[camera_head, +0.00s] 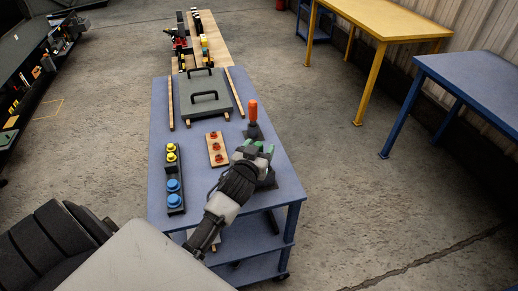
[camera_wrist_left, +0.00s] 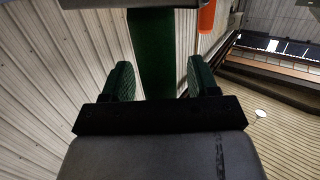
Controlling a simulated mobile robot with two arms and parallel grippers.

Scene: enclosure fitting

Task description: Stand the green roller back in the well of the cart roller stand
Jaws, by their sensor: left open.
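My left gripper (camera_head: 257,148) is at the right side of the blue cart, just in front of an upright orange roller (camera_head: 253,111). In the left wrist view its two green-padded fingers (camera_wrist_left: 159,80) are spread. The green roller (camera_wrist_left: 152,45) shows between them, with a visible gap on each side. In the head view I cannot separate the roller from the green fingertips. The dark roller stand (camera_head: 254,132) shows at the orange roller's foot; the gripper hides much of it. I cannot tell how the green roller's end sits. My right gripper is not in view.
On the blue cart top (camera_head: 285,187) are a black rack (camera_head: 176,193) with yellow and blue knobs, a wooden board (camera_head: 216,149) with red pieces, and a grey panel (camera_head: 206,94) with black handles. A yellow table (camera_head: 395,20) and a blue table (camera_head: 480,75) stand right.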

